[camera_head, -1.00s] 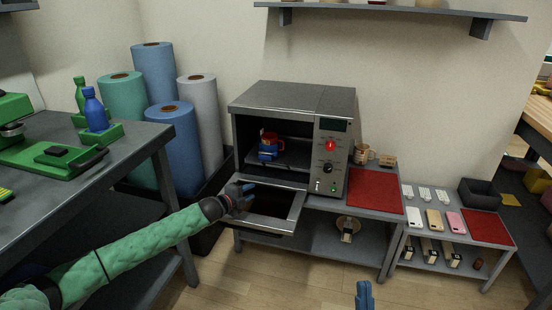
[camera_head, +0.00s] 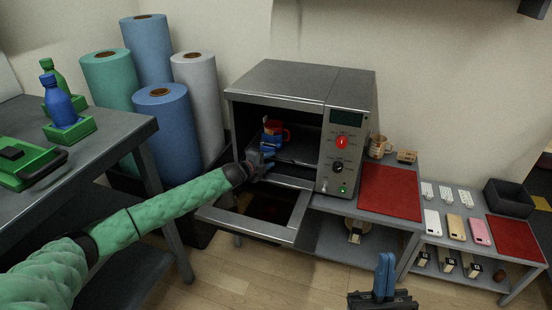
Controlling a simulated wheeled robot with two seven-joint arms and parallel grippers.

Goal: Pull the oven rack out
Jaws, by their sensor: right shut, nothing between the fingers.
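The oven (camera_head: 300,85) stands on a grey table with its door (camera_head: 262,232) folded down. Inside, a dark rack (camera_head: 305,149) carries a red mug (camera_head: 280,130) in a blue holder (camera_head: 267,141). My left gripper (camera_head: 268,160) is at the oven opening, by the rack's front edge near its left side. Its fingers are small and dark here, and I cannot tell whether they are open or touch the rack. My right gripper (camera_head: 384,270) is shut and empty, pointing up at the bottom of the view, well away from the oven.
A red mat (camera_head: 390,192) and a tan mug (camera_head: 378,147) lie right of the oven. Paper rolls (camera_head: 168,128) stand close to my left arm. A dark workbench (camera_head: 120,122) is at the left.

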